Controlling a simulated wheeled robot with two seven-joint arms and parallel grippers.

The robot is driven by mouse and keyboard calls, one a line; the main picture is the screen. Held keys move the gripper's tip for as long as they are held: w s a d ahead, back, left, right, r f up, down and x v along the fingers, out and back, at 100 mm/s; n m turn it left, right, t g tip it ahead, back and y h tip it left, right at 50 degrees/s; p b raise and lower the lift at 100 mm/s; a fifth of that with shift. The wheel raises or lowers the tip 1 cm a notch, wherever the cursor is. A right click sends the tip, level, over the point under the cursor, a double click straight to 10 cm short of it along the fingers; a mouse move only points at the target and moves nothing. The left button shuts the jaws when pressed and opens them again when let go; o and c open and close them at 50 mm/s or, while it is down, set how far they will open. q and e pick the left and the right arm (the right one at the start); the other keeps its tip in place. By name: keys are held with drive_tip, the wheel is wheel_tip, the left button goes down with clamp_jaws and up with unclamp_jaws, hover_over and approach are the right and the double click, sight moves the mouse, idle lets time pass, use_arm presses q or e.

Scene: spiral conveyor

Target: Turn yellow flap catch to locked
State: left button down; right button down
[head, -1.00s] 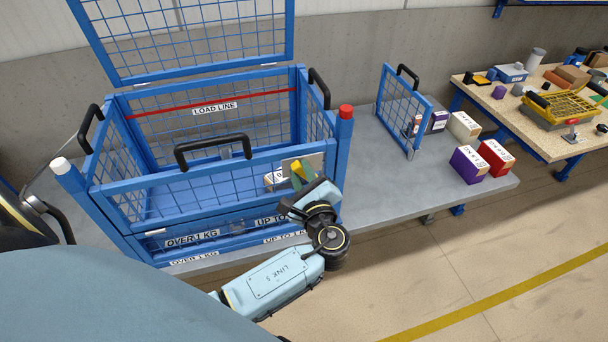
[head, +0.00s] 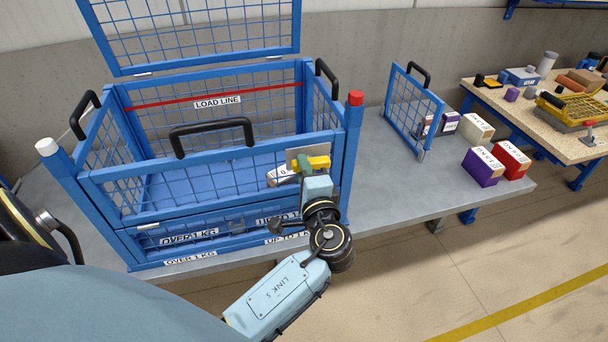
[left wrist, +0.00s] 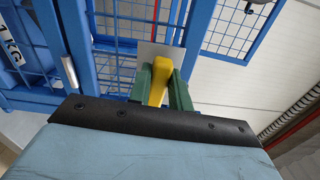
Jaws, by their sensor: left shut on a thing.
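The yellow flap catch (head: 318,163) sits at the front right corner of the blue mesh cage (head: 215,207), in front of a grey plate (head: 297,156). In the head view the catch now lies roughly level, pointing sideways. My left gripper (head: 306,170) has green fingers and is shut on the catch. In the left wrist view the yellow catch (left wrist: 160,80) stands between the two green fingers (left wrist: 161,88). The fingers hide part of it. My right gripper is not in view.
The cage's mesh lid (head: 195,30) stands open at the back. A small blue mesh gate (head: 412,112) and several boxes, including a purple one (head: 482,167) and a red one (head: 511,160), are on the grey bench (head: 385,190) to the right. A wooden table (head: 540,110) stands farther right.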

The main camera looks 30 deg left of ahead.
use_arm(q)
drive_tip(key=shift+f+n+b, duration=0.1)
drive_tip(key=shift+n+b, duration=0.2)
drive_tip(key=shift+n, duration=0.2)
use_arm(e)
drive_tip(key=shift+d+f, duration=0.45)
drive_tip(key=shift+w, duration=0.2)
use_arm(q)
drive_tip(key=c, duration=1.3)
unclamp_jaws()
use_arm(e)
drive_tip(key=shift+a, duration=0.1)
use_arm(q)
drive_tip(key=v, duration=1.3)
drive_tip(key=shift+s+d, duration=0.1)
drive_tip(key=shift+d, duration=0.1)
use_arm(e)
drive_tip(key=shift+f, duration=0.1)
